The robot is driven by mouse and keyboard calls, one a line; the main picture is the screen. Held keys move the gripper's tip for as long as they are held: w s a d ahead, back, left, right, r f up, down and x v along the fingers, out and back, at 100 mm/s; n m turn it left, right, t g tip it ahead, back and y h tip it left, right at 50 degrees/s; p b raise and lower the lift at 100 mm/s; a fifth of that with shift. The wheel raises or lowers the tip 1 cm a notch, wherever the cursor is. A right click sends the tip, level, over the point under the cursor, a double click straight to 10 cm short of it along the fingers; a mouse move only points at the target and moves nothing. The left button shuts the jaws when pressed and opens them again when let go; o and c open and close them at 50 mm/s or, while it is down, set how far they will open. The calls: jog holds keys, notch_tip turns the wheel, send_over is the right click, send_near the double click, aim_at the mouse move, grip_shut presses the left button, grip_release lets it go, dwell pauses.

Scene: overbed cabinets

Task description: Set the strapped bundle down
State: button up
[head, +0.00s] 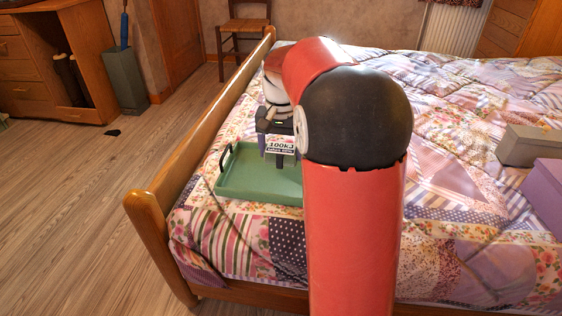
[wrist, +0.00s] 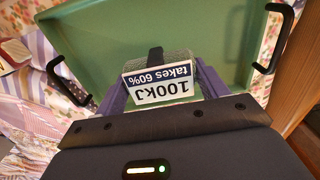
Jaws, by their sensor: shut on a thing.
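In the head view the bundle's label (head: 281,145) shows just left of my arm, below my gripper (head: 280,138). The bundle is over the green tray (head: 240,180), which lies on the bed. I cannot tell whether the bundle touches the tray floor. My arm hides the tray's right part in the head view.
The green tray has black handles (wrist: 68,82) at its ends. The bed's wooden footboard (head: 160,190) runs along the left. A grey box (head: 525,145) and a purple box (head: 548,190) sit at the right. The quilt (head: 450,110) between is clear.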

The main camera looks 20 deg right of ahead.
aim_at(281, 160)
jog(key=shift+f+b, duration=0.3)
jog(key=shift+f, duration=1.5)
jog(key=shift+f, duration=0.15)
jog(key=o, duration=1)
